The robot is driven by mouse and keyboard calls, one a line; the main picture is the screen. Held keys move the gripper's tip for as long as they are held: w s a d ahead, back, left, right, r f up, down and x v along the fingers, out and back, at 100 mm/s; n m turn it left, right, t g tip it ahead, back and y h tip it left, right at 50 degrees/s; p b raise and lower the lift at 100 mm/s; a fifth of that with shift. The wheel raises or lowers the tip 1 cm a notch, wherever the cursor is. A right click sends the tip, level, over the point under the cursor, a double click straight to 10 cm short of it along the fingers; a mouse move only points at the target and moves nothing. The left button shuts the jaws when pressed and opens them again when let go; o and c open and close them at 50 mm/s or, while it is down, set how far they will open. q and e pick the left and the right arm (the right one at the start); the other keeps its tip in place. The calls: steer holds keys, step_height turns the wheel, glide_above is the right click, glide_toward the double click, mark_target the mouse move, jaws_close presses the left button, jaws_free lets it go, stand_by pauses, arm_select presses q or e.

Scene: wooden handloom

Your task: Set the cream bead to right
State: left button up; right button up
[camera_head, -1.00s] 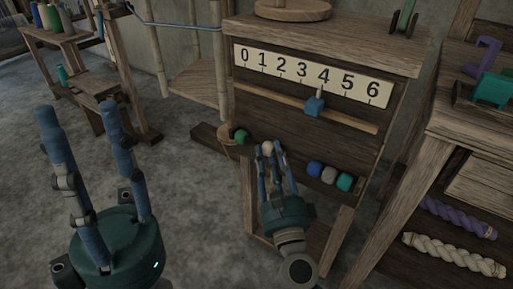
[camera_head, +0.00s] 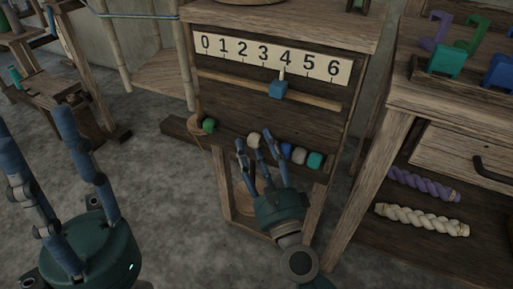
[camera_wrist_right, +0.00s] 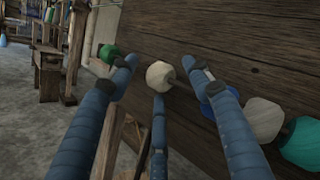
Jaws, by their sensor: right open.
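The cream bead (camera_head: 254,139) sits on a thin rod across the front of the dark wooden board, between a green bead (camera_head: 209,125) on the left and a blue bead (camera_head: 286,149) on the right. My right gripper (camera_head: 254,146) is open at the cream bead. In the right wrist view the bead (camera_wrist_right: 160,74) shows between the spread fingertips, with gaps on both sides. A right finger partly hides the blue bead there. My left gripper (camera_head: 32,118) is open and empty, away from the board.
A pale bead (camera_head: 299,155) and a teal bead (camera_head: 315,160) follow right of the blue one. Above are a blue slider (camera_head: 278,90) on a rail and a 0-to-6 number strip (camera_head: 270,56). A shelf with twisted skeins (camera_head: 422,219) stands at right.

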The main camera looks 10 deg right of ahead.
steer(key=v, duration=1.2)
